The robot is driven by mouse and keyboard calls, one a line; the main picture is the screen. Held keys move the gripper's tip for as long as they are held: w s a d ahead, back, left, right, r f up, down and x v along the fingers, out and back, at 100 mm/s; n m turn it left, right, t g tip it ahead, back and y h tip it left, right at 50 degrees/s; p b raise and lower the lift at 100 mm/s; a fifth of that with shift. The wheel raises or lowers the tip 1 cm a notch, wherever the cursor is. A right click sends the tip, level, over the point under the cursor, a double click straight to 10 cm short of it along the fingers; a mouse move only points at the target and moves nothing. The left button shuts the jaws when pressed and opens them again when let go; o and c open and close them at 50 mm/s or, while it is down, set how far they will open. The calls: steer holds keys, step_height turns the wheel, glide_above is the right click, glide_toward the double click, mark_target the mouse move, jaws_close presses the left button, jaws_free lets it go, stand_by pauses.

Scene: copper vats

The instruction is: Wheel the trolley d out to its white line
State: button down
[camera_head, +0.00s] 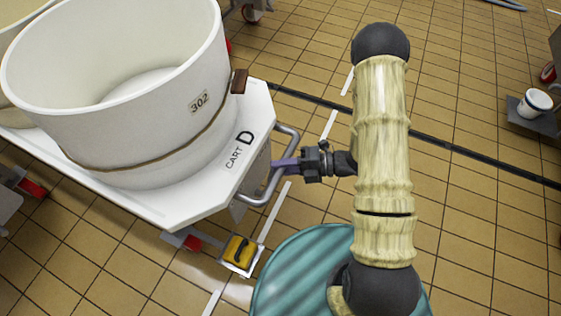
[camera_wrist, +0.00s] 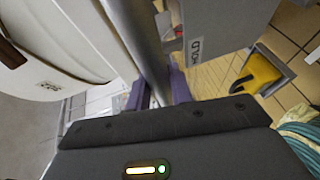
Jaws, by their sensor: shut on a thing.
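Trolley D (camera_head: 228,172) is a white cart marked "CART D", at the left of the head view. It carries a large white tub (camera_head: 120,130) labelled 302. A grey bar handle (camera_head: 291,142) sticks out from its right end. My gripper (camera_head: 277,165) is shut on this handle; in the wrist view its purple fingers (camera_wrist: 157,95) sit on either side of the bar (camera_wrist: 140,42). A dashed white line (camera_head: 276,206) runs on the floor under the handle, beside the cart's end. Most of the cart's wheels are hidden.
A yellow block with a black handle (camera_head: 240,250) sits on a small plate by the cart's near corner; it also shows in the wrist view (camera_wrist: 262,72). A dark floor strip (camera_head: 440,142) crosses behind. A white pot (camera_head: 536,102) stands far right. Tiled floor at right is mostly clear.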

steer(key=shift+s+f, duration=0.1)
steer(key=c, duration=1.4)
jaws_free()
steer(key=shift+o, duration=0.7)
steer(key=d+r+p, duration=0.3)
steer(key=d+p, duration=0.2)
steer(key=d, duration=1.2)
steer(key=shift+d+r, duration=0.1)
